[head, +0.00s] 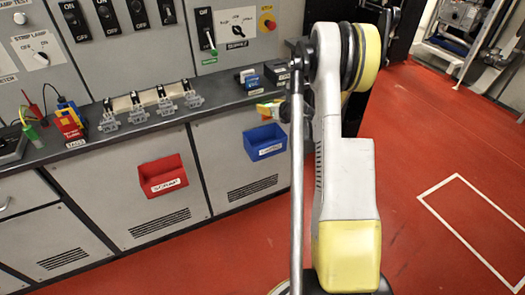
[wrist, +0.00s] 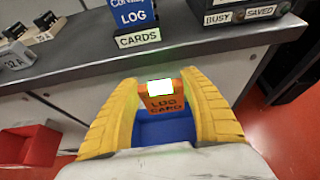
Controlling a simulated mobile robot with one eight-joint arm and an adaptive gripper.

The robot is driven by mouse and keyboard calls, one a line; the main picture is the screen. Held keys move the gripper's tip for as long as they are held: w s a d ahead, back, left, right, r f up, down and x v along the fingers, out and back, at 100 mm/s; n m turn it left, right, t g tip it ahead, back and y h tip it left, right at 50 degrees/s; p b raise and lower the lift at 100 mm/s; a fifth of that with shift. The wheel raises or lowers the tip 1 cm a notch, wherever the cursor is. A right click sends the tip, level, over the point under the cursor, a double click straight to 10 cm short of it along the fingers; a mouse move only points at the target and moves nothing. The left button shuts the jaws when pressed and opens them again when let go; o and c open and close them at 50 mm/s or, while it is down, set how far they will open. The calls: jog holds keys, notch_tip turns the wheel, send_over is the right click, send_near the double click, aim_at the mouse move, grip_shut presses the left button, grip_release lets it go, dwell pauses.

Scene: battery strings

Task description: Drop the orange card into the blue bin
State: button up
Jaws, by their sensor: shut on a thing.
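The orange card (wrist: 162,104), marked "LOG CARD" with a white patch at its top, is between the yellow fingers of my gripper (wrist: 160,82). The fingers are shut on it. In the head view my gripper (head: 268,109) is small and partly hidden by my arm, just below the counter edge. The blue bin (head: 265,142) hangs on the cabinet front, below my gripper in that view. In the wrist view the blue bin (wrist: 165,131) shows behind and below the card, between the fingers. The card appears apart from the bin, but the exact gap cannot be told.
A red bin (head: 163,177) hangs on the cabinet left of the blue one. Red floor (head: 430,150) is open at right.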

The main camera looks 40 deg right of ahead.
aim_at(269, 116)
notch_tip(269, 116, down, 5)
jog(key=b, duration=0.2)
jog(key=shift+f+b, duration=0.1)
jog(key=shift+b, duration=0.25)
jog(key=o, duration=1.2)
jog(key=v, duration=1.2)
